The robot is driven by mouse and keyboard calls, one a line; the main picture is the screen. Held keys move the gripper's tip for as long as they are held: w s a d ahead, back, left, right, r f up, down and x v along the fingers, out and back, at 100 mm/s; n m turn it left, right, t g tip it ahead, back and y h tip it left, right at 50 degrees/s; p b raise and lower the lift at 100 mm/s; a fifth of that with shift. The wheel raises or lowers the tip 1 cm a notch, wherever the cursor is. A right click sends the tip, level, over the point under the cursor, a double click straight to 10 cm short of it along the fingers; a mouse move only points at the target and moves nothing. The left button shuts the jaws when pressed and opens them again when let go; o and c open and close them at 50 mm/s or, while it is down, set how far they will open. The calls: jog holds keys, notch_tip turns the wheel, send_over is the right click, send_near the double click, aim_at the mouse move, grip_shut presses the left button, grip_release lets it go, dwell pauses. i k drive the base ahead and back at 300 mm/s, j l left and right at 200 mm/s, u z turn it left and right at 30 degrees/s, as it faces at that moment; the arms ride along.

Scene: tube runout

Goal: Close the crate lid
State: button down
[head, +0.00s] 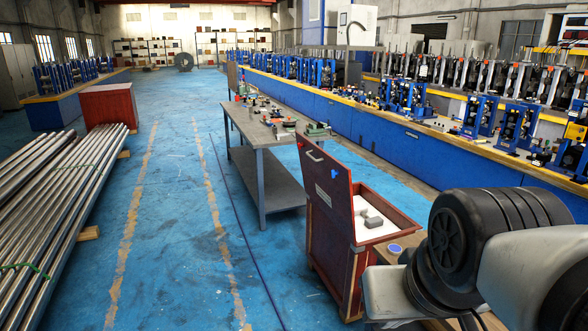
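A dark red crate (329,262) stands on the blue floor right of centre, partly behind my arm. Its lid (327,197) is open and stands nearly upright along the crate's left side, leaning slightly. The lid carries a metal handle (314,156) near its top edge and a small pale label. The crate's opening shows a white interior with grey blocks (372,219) inside. My arm, grey with black ribbed joints, fills the lower right corner, close to the crate's near right side. I cannot make out my gripper's fingers.
A grey metal workbench (268,134) with tools stands just behind the crate. A long blue machine line (405,148) runs along the right. Bundled metal tubes (62,205) lie at left, near another red crate (110,107).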

aim_at(334, 197)
jog(key=i+l+u, duration=0.1)
jog(key=i+l, duration=0.5)
jog(key=l, duration=0.2)
jog(key=i+j+u, duration=0.2)
jog(key=i+u, duration=0.15)
jog(key=i, duration=0.8)
jog(key=i+l+u, duration=0.15)
jog(key=i+u, duration=0.2)
jog(key=i, duration=0.8)
